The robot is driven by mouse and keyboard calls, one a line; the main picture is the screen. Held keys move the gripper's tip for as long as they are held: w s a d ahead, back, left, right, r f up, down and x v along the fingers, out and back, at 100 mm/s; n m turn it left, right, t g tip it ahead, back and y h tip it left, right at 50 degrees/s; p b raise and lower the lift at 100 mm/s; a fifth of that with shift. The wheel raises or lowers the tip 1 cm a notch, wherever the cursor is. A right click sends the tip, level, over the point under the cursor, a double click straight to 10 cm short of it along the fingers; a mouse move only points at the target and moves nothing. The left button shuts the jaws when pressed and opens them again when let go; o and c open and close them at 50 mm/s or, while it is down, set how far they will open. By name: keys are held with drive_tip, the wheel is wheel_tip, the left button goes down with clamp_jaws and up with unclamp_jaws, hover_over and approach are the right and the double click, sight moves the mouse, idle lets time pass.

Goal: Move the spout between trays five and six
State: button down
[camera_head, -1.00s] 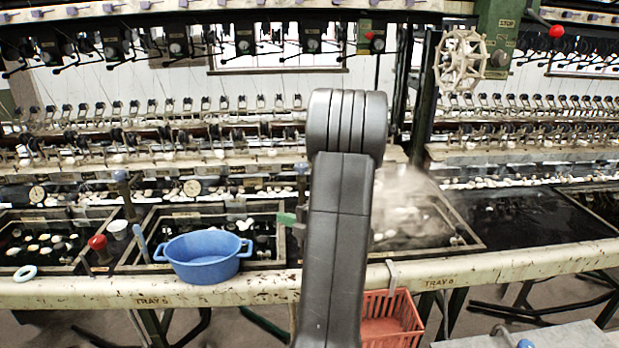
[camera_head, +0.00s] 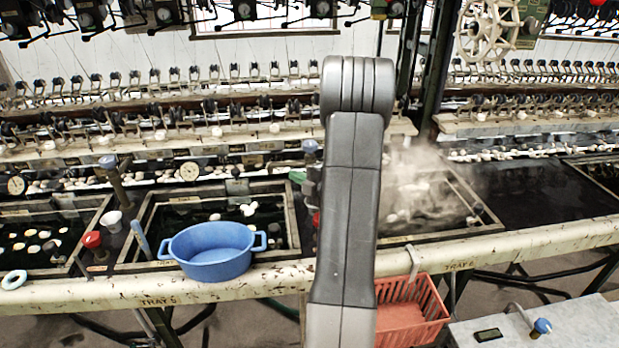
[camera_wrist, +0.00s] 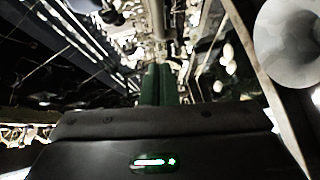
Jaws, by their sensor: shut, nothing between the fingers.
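The label for tray five (camera_head: 158,300) is at left and the one for tray six (camera_head: 460,265) at right on the front rail. Between these trays a blue-knobbed post (camera_head: 310,147), seemingly the spout, shows just left of my arm; its lower part and outlet are hidden. My gripper's green fingers (camera_wrist: 160,80) are together and empty in the wrist view. In the head view my arm hides most of the gripper; a small green piece (camera_head: 297,178) shows beside it, below the knob. I cannot tell whether anything touches the spout.
A blue tub (camera_head: 212,252) stands at tray five's front edge. A red basket (camera_head: 410,312) hangs below the rail. Steam rises over the tray (camera_head: 485,215) right of my arm. Another blue-knobbed post (camera_head: 112,178) stands left. A grey table (camera_head: 560,325) is at lower right.

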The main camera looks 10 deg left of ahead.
sight(282, 166)
drive_tip(key=w+a, duration=0.1)
drive_tip(key=w+p, duration=0.1)
drive_tip(key=w, duration=0.1)
drive_tip(key=w+a+f, duration=0.1)
drive_tip(key=shift+w+a, duration=0.15)
drive_tip(key=shift+a, duration=0.15)
drive_tip(key=shift+w+a+f+p, duration=0.1)
drive_tip(key=shift+w+p, duration=0.25)
drive_tip(key=shift+w, duration=0.15)
drive_tip(key=shift+a+f+b, duration=0.1)
drive_tip(key=shift+b, duration=0.3)
